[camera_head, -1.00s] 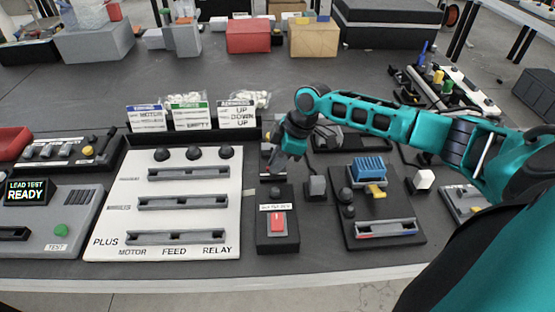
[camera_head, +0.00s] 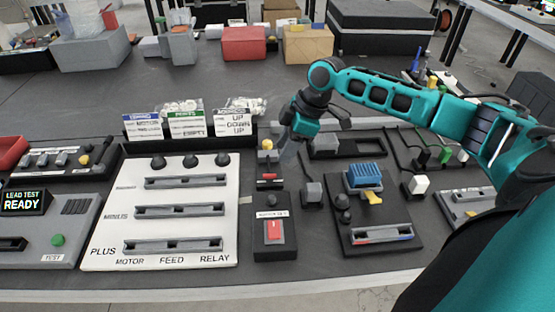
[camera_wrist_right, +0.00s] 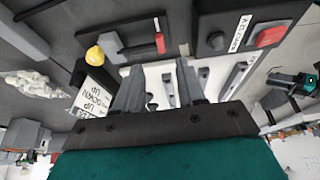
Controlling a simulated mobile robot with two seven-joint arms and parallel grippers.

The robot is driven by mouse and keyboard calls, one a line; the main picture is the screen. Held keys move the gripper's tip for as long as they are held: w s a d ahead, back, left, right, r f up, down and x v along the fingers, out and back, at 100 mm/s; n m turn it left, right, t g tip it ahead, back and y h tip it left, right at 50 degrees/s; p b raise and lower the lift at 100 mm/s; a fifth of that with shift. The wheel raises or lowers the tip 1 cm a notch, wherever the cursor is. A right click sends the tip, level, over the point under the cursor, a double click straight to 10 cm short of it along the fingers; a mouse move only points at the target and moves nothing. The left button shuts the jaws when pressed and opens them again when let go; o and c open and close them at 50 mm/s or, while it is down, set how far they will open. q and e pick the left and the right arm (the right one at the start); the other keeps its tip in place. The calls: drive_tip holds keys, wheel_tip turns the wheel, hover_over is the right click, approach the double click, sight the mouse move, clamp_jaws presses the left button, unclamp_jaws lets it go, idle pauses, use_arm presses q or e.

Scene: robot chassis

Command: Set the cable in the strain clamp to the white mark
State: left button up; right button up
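My right gripper (camera_head: 297,128) hangs above the far side of the board, just right of a small fixture with a yellow knob (camera_head: 267,144) and a red-tipped part (camera_head: 268,178). In the right wrist view its two dark fingers (camera_wrist_right: 158,70) stand apart with nothing visible between them. There the yellow knob (camera_wrist_right: 95,53) and red tip (camera_wrist_right: 160,43) lie just beyond the fingers. I cannot tell for certain which fixture is the strain clamp. The white mark is not discernible. A small teal-and-black shape (camera_wrist_right: 291,80) in the wrist view may be my left gripper; its fingers cannot be read.
A white panel (camera_head: 110,230) with slotted rails lies left. A red switch box (camera_head: 275,240) stands in front, and a grey block (camera_head: 313,194) is beside it. A blue-topped board (camera_head: 375,245) lies right. Label cards (camera_head: 187,124) stand behind the panel.

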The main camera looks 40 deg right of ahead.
use_arm(q)
drive_tip(key=shift+s, duration=0.2)
use_arm(e)
drive_tip(key=v, duration=0.5)
idle(0.3)
